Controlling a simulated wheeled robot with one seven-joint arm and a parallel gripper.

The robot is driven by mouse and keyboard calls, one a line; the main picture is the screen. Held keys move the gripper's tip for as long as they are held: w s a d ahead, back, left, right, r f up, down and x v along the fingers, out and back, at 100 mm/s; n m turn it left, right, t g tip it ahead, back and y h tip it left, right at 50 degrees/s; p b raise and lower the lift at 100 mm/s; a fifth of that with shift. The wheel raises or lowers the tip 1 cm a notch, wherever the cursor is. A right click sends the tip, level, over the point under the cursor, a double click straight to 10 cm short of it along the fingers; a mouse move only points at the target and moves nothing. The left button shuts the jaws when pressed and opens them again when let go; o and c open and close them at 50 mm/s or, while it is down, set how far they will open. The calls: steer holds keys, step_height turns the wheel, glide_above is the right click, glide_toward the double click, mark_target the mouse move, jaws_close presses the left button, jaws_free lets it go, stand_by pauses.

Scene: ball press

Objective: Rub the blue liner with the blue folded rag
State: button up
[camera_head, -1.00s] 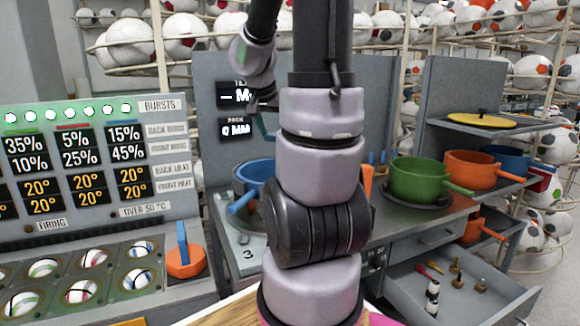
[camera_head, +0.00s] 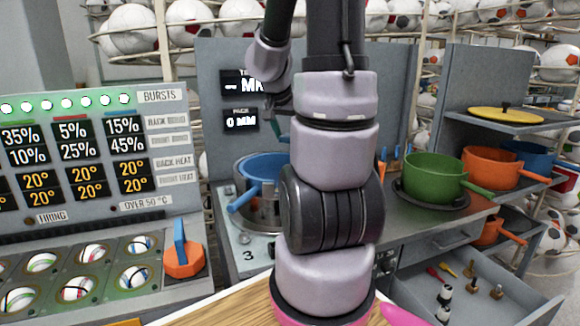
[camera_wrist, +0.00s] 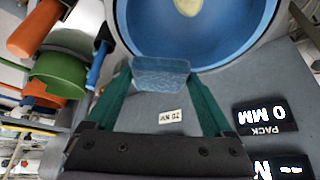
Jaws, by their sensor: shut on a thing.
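The blue liner (camera_head: 268,166) is a round blue bowl with a handle sticking out to the left, seated in a metal ring on the grey bench in the head view. In the wrist view the blue liner (camera_wrist: 225,52) fills the top, its inside facing me. My gripper (camera_wrist: 160,84), with green fingers, is shut on the blue folded rag (camera_wrist: 160,70). The rag overlaps the liner's near rim in the picture; I cannot tell whether they touch. In the head view my arm hides the rag and most of the gripper.
A green pot (camera_head: 428,181) stands right of my arm, with orange pots (camera_head: 487,168) on a shelf beyond. An open drawer (camera_head: 480,290) holds small items. A control panel (camera_head: 80,160) and an orange knob (camera_head: 184,262) stand left. A pale yellow thing (camera_wrist: 187,6) shows inside the liner.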

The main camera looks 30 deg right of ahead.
step_height(320, 180, down, 10)
steer(key=shift+f, duration=0.2)
stand_by(0.3)
steer(key=shift+f, duration=0.1)
